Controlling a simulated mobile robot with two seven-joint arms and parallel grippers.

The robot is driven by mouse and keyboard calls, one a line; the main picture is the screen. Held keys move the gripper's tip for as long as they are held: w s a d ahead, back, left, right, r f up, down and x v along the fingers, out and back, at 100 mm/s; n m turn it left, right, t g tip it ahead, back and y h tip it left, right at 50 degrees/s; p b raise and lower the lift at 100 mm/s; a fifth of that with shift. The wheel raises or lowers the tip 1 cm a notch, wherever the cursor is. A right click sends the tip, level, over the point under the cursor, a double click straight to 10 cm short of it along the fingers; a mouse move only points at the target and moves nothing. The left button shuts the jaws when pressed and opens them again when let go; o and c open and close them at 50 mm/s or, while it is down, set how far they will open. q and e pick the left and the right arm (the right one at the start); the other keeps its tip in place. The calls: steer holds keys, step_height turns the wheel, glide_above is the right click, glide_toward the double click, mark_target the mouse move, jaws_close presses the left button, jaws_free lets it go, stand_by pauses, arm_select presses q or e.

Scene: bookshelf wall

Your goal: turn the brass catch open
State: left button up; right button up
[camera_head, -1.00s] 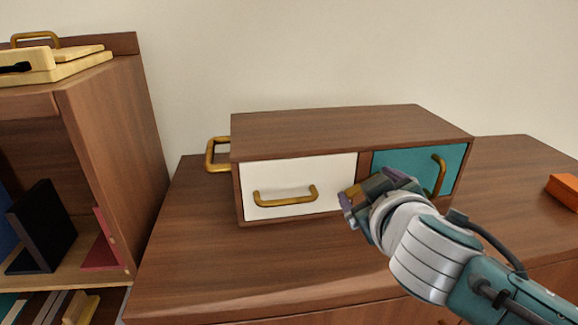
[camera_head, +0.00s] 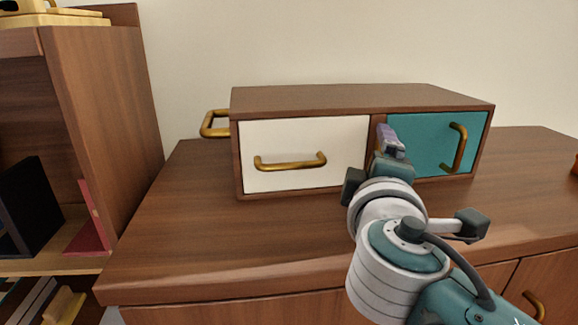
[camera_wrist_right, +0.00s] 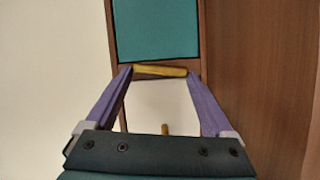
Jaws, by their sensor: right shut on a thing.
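The brass catch (camera_wrist_right: 160,71) shows in the right wrist view as a short bar lying along the brown divider between the teal door (camera_head: 438,140) and the white drawer front (camera_head: 300,150). My right gripper (camera_head: 390,140) is in front of the divider in the head view and hides the catch there. In the right wrist view its purple fingers (camera_wrist_right: 160,72) are shut on the catch, one at each end of the bar. The teal door and the white drawer front look closed. My left gripper is not in view.
The wooden cabinet (camera_head: 340,98) stands on a wide wooden sideboard top (camera_head: 220,240). The drawer has a brass handle (camera_head: 290,162), the door another (camera_head: 457,148). An open bookshelf (camera_head: 110,130) is at left. The sideboard top is clear in front of the drawer.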

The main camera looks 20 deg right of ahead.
steer(key=shift+f+n+t+b, duration=0.2)
steer(key=shift+n+t+b, duration=0.1)
steer(key=shift+n+b, duration=0.45)
steer(key=o, duration=1.1)
steer(key=v, duration=1)
steer(key=shift+w+a, duration=0.1)
steer(key=shift+p, duration=0.3)
